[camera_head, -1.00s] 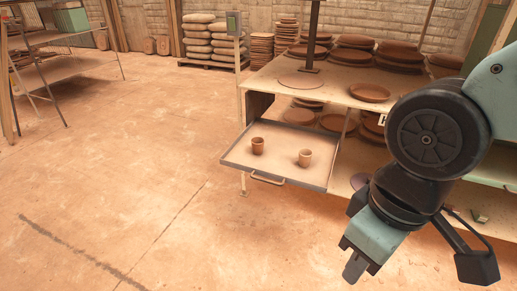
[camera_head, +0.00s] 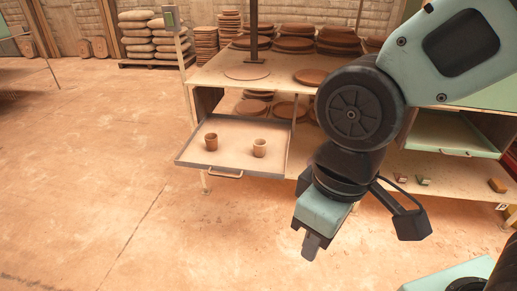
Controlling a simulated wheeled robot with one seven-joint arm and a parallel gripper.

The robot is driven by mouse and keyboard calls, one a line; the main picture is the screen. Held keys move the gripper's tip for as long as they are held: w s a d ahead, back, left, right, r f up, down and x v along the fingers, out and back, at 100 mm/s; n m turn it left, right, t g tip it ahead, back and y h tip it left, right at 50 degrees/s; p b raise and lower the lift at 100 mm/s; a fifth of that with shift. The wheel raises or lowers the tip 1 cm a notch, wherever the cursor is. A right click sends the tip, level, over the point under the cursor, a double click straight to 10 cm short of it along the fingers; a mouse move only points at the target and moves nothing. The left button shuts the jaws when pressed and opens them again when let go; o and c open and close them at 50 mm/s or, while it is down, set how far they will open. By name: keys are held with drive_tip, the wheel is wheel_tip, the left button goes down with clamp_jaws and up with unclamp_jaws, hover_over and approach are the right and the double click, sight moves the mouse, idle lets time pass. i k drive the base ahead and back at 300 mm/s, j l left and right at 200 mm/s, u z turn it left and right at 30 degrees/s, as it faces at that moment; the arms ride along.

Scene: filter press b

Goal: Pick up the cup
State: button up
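Two small cups stand upright in an open pull-out tray (camera_head: 186,157) under the workbench. The left cup (camera_head: 211,142) is darker brown. The right cup (camera_head: 260,148) is lighter tan. My gripper (camera_head: 312,246) hangs in front of the bench, to the right of the tray and nearer to me, pointing down. It touches neither cup. Its fingers are small and seen edge-on, so I cannot tell whether they are open or shut.
The workbench (camera_head: 215,68) carries several stacks of clay plates (camera_head: 294,45) and a dark upright post (camera_head: 254,30). A green tray (camera_head: 452,133) sits at the right. Sacks (camera_head: 150,38) lie on a pallet behind. The floor (camera_head: 90,170) at left is clear.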

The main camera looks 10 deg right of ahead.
sight(211, 138)
drive_tip(key=i+j+z, duration=0.15)
drive_tip(key=i+j, duration=1.4)
drive_tip(key=i+l, duration=0.05)
drive_tip(key=i, duration=0.05)
